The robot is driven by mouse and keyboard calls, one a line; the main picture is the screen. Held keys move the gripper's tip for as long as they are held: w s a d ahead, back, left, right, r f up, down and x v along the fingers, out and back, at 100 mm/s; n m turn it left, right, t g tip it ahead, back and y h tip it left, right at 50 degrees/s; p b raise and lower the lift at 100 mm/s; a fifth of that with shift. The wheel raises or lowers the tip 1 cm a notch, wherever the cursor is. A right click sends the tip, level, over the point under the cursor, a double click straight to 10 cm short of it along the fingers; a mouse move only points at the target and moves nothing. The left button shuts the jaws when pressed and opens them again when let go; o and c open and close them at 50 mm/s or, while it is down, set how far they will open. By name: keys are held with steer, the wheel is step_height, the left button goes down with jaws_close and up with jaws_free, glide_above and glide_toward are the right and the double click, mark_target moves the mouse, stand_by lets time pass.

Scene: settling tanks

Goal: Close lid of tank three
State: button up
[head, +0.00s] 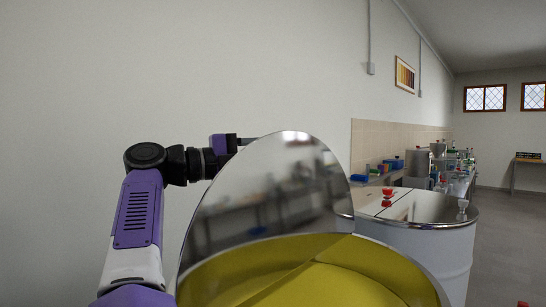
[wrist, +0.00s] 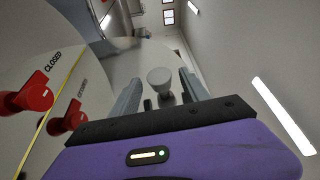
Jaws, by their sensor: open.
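An open tank (head: 437,288) with yellow inside stands in front of me in the head view. Its shiny, mirror-like lid (head: 270,190) is raised and tilted up. No number shows, so I cannot tell which tank is three. My gripper (head: 243,141) is behind the lid's upper left edge, its fingertips partly hidden. In the wrist view my open gripper (wrist: 160,92) has its fingers on either side of a pale round knob (wrist: 160,77), with gaps visible.
A cluttered bench (head: 455,180) runs along the wall behind. Floor (head: 505,220) at the right is clear.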

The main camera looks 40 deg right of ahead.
steer(key=shift+s+d, duration=0.1)
steer(key=shift+d, duration=0.15)
jaws_close()
stand_by(1.4)
